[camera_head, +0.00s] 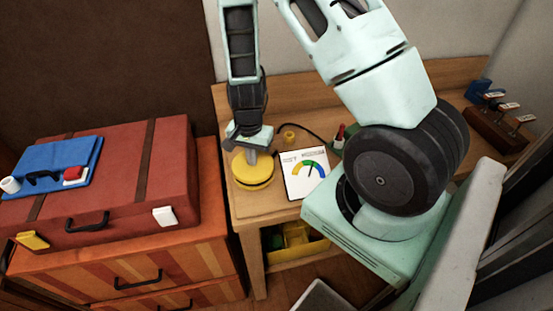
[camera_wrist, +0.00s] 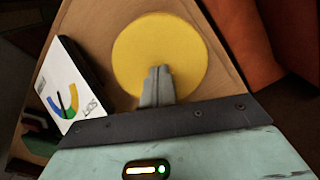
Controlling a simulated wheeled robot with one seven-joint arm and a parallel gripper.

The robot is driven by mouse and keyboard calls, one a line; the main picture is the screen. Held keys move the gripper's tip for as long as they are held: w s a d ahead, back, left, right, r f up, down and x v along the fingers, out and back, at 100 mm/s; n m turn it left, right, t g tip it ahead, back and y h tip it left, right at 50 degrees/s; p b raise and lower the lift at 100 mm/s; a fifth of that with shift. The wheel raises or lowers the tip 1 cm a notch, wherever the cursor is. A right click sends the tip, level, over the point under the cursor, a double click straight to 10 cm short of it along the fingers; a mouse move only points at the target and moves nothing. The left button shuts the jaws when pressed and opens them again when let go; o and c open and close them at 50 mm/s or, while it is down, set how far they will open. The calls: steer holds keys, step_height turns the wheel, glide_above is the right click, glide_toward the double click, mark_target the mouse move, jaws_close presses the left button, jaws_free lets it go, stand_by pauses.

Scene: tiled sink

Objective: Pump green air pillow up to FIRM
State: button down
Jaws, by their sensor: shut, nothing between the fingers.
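A yellow round pump pad (camera_head: 252,173) sits on the wooden bench; it also shows in the wrist view (camera_wrist: 190,45). My gripper (camera_head: 256,153) is shut and empty, pointing down over the pad; in the wrist view its fingertips (camera_wrist: 160,72) overlap the disc. I cannot tell whether they touch it. A white gauge card (camera_head: 306,174) with a coloured arc and dark needle lies right of the pad; the needle points roughly upward, near the arc's middle. No green air pillow can be made out clearly; a dark green item (camera_head: 336,149) is partly hidden behind my arm.
A red suitcase (camera_head: 120,180) with a blue case (camera_head: 55,165) on it stands at left. A rack (camera_head: 497,128) stands at the far right; a yellow bin (camera_head: 300,247) is below the bench.

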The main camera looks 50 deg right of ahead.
steer(key=shift+f, duration=0.5)
step_height(320, 180, up, 5)
steer(key=p, duration=0.4)
steer(key=shift+r, duration=0.2)
steer(key=shift+f+b, duration=1.6)
steer(key=shift+f, duration=0.55)
steer(key=shift+r+p, duration=1.8)
steer(key=shift+r, duration=0.35)
step_height(320, 180, up, 6)
steer(key=p, duration=0.5)
